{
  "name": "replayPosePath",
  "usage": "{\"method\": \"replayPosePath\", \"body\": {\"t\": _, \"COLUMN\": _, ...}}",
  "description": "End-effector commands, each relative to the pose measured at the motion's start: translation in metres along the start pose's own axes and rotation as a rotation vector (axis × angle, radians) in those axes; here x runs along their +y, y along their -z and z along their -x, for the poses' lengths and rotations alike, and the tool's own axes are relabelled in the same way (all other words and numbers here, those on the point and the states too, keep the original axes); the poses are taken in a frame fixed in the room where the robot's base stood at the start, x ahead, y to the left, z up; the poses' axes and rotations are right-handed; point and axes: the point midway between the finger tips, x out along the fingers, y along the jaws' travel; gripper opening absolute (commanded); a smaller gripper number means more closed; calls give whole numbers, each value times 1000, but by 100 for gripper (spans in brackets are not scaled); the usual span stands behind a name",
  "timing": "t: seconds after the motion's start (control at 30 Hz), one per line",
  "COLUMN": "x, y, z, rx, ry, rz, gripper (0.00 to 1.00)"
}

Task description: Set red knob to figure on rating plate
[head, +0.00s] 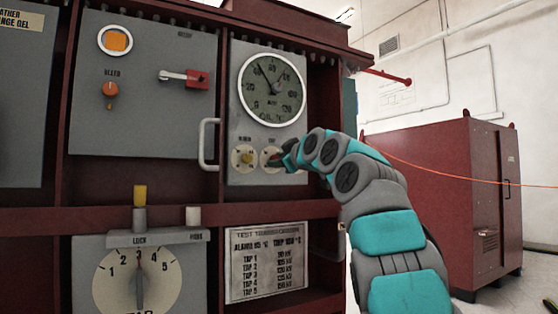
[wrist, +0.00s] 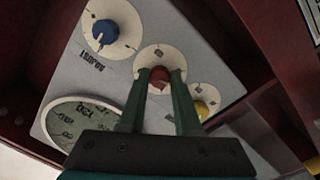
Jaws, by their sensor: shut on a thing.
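The red knob (wrist: 160,75) sits on a round white dial on a grey panel. My gripper (wrist: 160,84) is shut on it, one finger on each side. In the head view, my gripper (head: 283,158) hides most of the red knob. Above it, the round gauge (head: 262,100) has a dark needle leaning up-left and a small reddish pointer to the right of centre. The rating plate (head: 267,284) is below. It has ALARM and TRIP figures in °C and a list of taps; the exact figures are too blurred to be sure of.
A yellow knob (head: 244,157) is left of the red one; a blue knob (wrist: 104,32) is on its other side in the wrist view. A grey handle (head: 206,145) juts out at the panel's left edge. A tap dial (head: 115,287) is lower left. A red cabinet (head: 440,200) stands right.

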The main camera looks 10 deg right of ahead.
Motion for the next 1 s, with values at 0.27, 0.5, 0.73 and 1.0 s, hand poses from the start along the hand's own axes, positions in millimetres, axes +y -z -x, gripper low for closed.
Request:
{"method": "replayPosePath", "body": {"t": 0.27, "x": 0, "y": 4, "z": 0, "rx": -4, "ry": 8, "rz": -193, "gripper": 0}}
{"method": "replayPosePath", "body": {"t": 0.5, "x": 0, "y": 4, "z": 0, "rx": -13, "ry": 16, "rz": -421, "gripper": 0}}
{"method": "replayPosePath", "body": {"t": 0.73, "x": 1, "y": 6, "z": 1, "rx": -21, "ry": 23, "rz": -639, "gripper": 0}}
{"method": "replayPosePath", "body": {"t": 1.0, "x": 1, "y": 4, "z": 0, "rx": -35, "ry": 32, "rz": -897, "gripper": 0}}
